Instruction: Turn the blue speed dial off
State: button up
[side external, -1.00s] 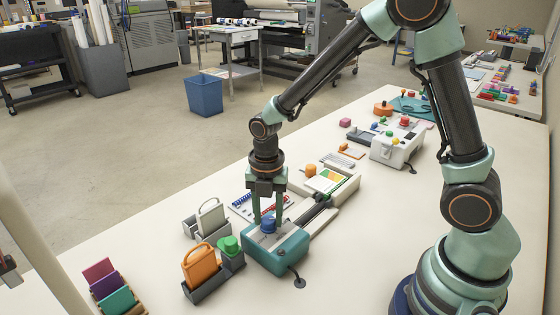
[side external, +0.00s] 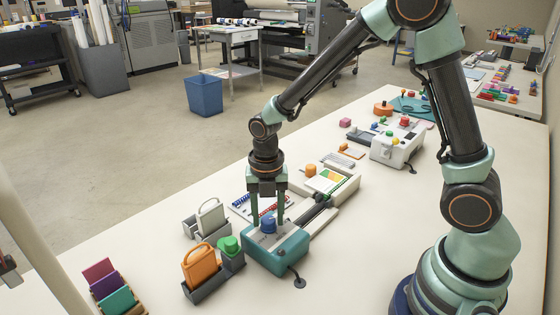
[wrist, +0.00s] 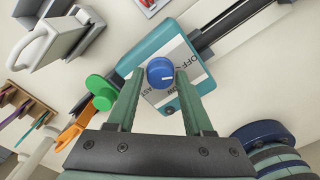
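The blue speed dial (side external: 268,225) sits on the teal-ended laminator (side external: 284,252), on a pale label plate. In the wrist view the dial (wrist: 160,74) has a short light mark toward its right side. The plate prints OFF at the upper right, SLOW lower down and FAST at the lower left. I cannot tell exactly which word the mark meets. My gripper (side external: 268,222) points straight down with one finger on each side of the dial. In the wrist view my gripper (wrist: 159,80) is open around it, with narrow gaps; I see no firm hold.
A green knob (side external: 229,244) on a dark block and an orange-handled item (side external: 200,266) stand close left of the laminator. A grey holder (side external: 208,218) is behind them. A white box with coloured buttons (side external: 396,148) is further back.

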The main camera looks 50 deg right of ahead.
aim_at(268, 219)
jog(key=shift+o, duration=0.9)
notch_tip(268, 219, up, 12)
jog(key=s+d+r+m+t, duration=0.2)
jog(key=s+d+r+m, duration=0.1)
jog(key=m, duration=1)
jog(key=s+d+r+m+t, duration=0.3)
jog(key=s+m, duration=0.2)
jog(key=m, duration=0.9)
jog(key=shift+s+d+t, duration=0.2)
jog(key=shift+s+t, duration=0.1)
jog(key=shift+s, duration=0.05)
